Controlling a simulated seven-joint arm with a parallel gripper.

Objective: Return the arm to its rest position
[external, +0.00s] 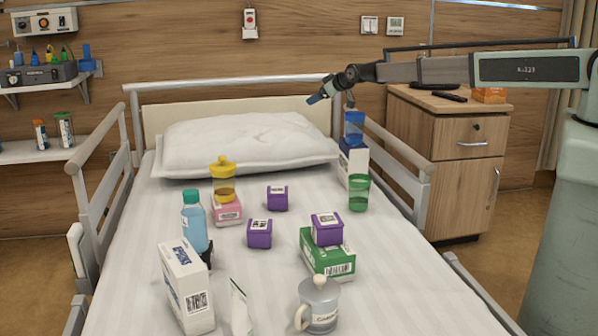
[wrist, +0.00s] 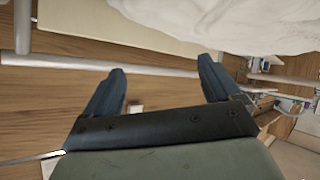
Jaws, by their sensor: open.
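My arm reaches in from the right in the external view, stretched level over the bedside cabinet. My gripper (external: 322,97) is above the head end of the bed, near the headboard and to the right of the pillow (external: 240,143). In the wrist view my gripper (wrist: 163,82) shows two blue fingers spread wide with nothing between them. It is open and empty, and touches nothing that I can see. The pillow also shows in the wrist view (wrist: 190,22).
Below my gripper stand a blue cup (external: 354,127) on a white box (external: 352,163) and a green cup (external: 359,193). Purple boxes (external: 259,234), a green box (external: 327,254), bottle (external: 194,222) and mug (external: 319,306) stand on the bed (external: 150,215). The cabinet (external: 465,150) is right.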

